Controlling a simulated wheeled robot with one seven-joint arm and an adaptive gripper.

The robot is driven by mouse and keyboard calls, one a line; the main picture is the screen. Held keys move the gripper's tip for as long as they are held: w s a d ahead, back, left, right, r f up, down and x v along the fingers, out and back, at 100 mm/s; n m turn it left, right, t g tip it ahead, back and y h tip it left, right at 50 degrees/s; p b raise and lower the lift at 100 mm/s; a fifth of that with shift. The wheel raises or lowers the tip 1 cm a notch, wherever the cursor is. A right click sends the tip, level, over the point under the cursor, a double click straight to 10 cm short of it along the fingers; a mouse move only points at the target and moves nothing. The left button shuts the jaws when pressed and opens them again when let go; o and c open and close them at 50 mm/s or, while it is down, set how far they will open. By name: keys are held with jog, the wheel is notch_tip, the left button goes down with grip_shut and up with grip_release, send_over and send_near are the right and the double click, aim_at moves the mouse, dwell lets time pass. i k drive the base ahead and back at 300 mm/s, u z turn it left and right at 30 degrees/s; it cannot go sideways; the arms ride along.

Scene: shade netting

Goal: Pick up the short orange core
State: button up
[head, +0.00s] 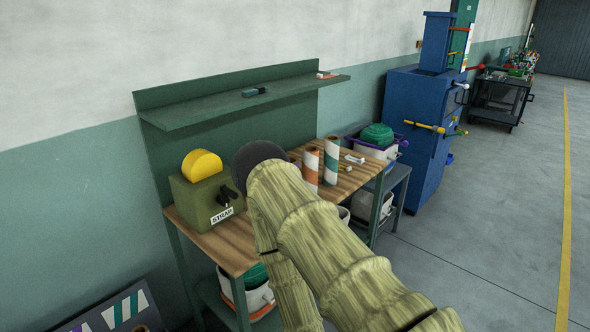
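A short core (311,168) with orange and white stripes stands upright on the wooden bench top. Just right of it stands a slightly taller core (331,160) with teal and white stripes. My arm crosses the foreground to the left of the cores and hides part of the bench. My gripper does not show in the head view, so I cannot see its fingers or whether it holds anything.
An olive box (207,202) labelled STRAP, with a yellow disc (202,165), stands at the bench's left. A green shelf (210,108) overhangs the back. Small pale items (354,159) lie right of the cores. Open floor (480,220) lies to the right.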

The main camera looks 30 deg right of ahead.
aim_at(311, 154)
jog(key=z, duration=0.3)
jog(key=i, duration=0.6)
jog(key=z, duration=0.55)
